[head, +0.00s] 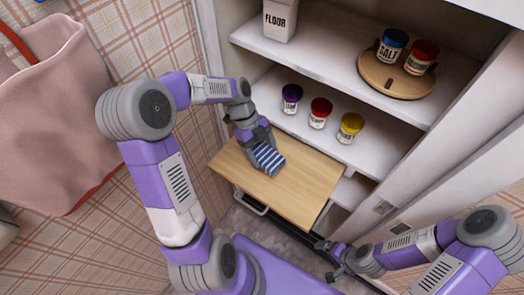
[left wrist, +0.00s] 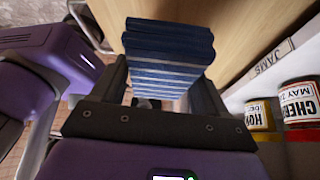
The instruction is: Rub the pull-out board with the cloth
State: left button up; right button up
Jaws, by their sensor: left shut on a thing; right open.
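The pull-out board (head: 299,187) is a light wooden slab sticking out of the cabinet below the jar shelf. It also shows in the left wrist view (left wrist: 239,25). The cloth (head: 269,158) is folded, with blue and white stripes, and is over the board's left-back part. My left gripper (head: 261,145) is shut on the cloth, which sticks out beyond the fingers in the left wrist view (left wrist: 168,52). I cannot tell whether the cloth touches the board. My right gripper (head: 332,260) is open and empty, low at the right, below the board's front corner.
Three jars with purple (head: 291,98), red (head: 320,112) and yellow (head: 350,127) lids stand on the shelf just behind the board. Above are a flour canister (head: 281,18) and a round wooden turntable (head: 398,79) with two jars. A pink bag (head: 55,115) hangs at the left.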

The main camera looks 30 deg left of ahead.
aim_at(267, 156)
pick_arm(q)
jog(key=shift+r+p, duration=1.3)
jog(key=shift+r, duration=0.3)
jog(key=shift+w+f, duration=0.1)
jog(key=shift+f, duration=0.05)
